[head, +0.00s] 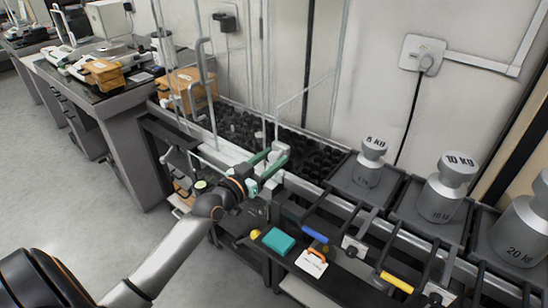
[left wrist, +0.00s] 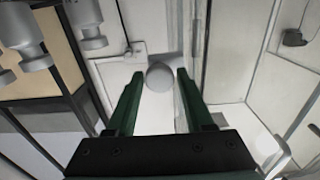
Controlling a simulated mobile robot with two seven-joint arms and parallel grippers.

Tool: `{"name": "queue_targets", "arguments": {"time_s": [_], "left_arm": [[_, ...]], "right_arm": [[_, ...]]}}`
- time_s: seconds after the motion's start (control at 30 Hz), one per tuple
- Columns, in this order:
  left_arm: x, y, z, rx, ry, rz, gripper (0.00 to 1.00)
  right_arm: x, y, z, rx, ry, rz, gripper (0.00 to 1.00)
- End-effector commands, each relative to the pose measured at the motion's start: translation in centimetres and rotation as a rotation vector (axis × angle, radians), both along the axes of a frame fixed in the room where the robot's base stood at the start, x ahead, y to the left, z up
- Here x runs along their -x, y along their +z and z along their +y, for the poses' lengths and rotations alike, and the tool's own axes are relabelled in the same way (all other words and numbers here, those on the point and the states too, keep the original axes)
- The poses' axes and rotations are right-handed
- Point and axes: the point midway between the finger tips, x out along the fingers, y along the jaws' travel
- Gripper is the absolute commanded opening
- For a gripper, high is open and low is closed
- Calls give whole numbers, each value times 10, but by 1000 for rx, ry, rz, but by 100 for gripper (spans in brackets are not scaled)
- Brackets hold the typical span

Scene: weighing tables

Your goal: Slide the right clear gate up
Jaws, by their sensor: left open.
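The right clear gate (head: 306,75) is a see-through panel with pale edges, standing at the front of the bin of dark lumps. Its lower edge looks low, near the front rail. A pale knob or handle end (head: 280,149) shows at the rail, and a round grey knob (left wrist: 160,76) shows in the left wrist view. My left gripper (head: 270,163) has green fingers and is open. Its fingers point at the round knob, which appears between the tips; I cannot tell whether they touch it. My right gripper is not in view.
Steel weights stand at the right, marked 5 KG (head: 369,165), 10 KG (head: 440,200) and 20 kg (head: 522,235). A lower shelf holds a teal block (head: 278,241) and a white tag (head: 311,263). A curved grey handle (head: 203,65) rises left of my gripper.

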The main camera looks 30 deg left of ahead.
Motion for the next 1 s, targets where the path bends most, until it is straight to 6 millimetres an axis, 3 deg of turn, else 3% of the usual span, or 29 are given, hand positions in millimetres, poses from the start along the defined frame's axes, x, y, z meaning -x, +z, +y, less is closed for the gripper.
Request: {"name": "queue_targets", "arguments": {"time_s": [0.47, 0.9, 1.0], "left_arm": [[-10, 0, -1, 0, 0, 0, 51], [-10, 0, -1, 0, 0, 0, 2], [-9, 0, -1, 0, 0, 0, 0]], "right_arm": [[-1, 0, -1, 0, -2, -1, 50], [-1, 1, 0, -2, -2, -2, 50], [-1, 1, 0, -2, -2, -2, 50]]}}
